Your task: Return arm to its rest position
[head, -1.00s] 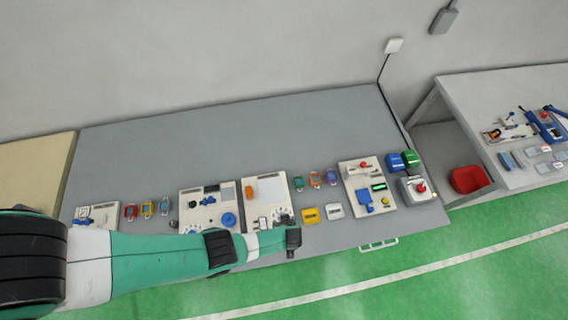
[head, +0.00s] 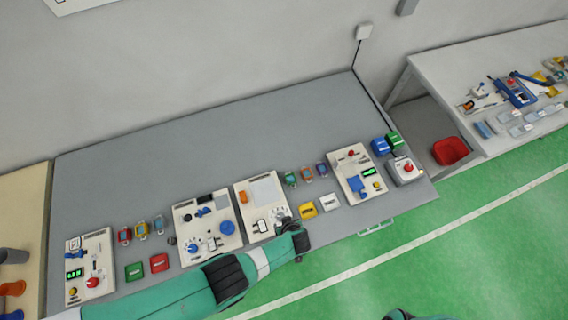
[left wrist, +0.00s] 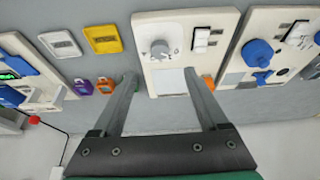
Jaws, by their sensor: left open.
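My left arm (head: 190,297) is teal and black and reaches in from the bottom left in the head view. Its left gripper (head: 301,241) is at the front edge of the grey workbench (head: 200,140), just in front of a panel with a dial. In the left wrist view the left gripper (left wrist: 160,76) has its two fingers well apart with nothing held between them. A cream panel with a grey dial (left wrist: 160,50) shows beyond and between the fingers. A teal piece of my body (head: 415,315) shows at the bottom edge. The right gripper is not in view.
Cream panels, including one with a green display (head: 90,265), line the bench front. Small coloured devices, a yellow block (head: 307,210) and a white block (head: 330,201) lie among them. A red bin (head: 450,151) is under the second table at right.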

